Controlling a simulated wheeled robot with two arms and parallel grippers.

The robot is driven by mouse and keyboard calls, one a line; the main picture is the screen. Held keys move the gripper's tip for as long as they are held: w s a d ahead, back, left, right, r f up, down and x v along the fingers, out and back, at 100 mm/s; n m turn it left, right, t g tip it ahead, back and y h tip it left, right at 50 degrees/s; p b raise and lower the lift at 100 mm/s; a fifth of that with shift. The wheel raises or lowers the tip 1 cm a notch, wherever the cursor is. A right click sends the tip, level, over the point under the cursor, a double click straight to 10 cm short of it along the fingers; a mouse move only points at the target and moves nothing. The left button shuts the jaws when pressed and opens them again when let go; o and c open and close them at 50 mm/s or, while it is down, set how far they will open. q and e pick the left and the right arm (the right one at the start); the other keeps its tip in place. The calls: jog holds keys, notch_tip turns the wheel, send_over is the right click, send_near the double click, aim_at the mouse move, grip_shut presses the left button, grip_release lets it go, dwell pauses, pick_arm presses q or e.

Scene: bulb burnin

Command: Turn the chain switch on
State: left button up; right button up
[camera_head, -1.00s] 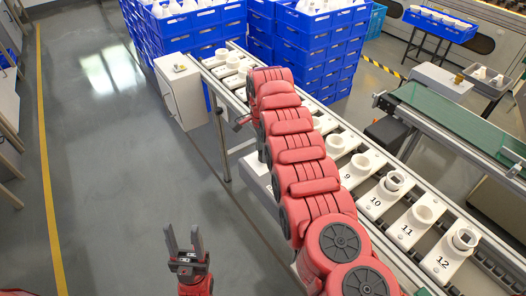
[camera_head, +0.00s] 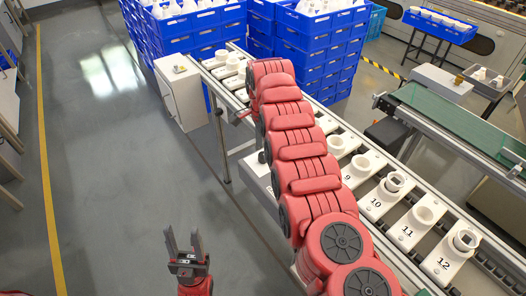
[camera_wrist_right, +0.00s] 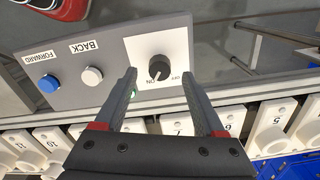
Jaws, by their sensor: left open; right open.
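The chain switch (camera_wrist_right: 158,68) is a black rotary knob on a white plate, seen in the right wrist view with ON and OFF printed beside it. Its exact setting is too small to tell. My right gripper (camera_wrist_right: 160,78) is open, with one finger on each side of the knob in the picture; I cannot tell whether they touch it. A small green spot (camera_wrist_right: 133,93) shows beside the left finger. In the head view my right arm hides the knob and most of that gripper. My left gripper (camera_head: 184,242) is open and empty above the floor.
The grey panel also carries a white BACK button (camera_wrist_right: 92,76) and a blue FORWARD button (camera_wrist_right: 48,84). The conveyor (camera_head: 408,235) with numbered white holders runs alongside. Blue crates (camera_head: 318,55) stand behind. The floor at left is clear.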

notch_tip(320, 180, up, 15)
jog(key=p, duration=0.9)
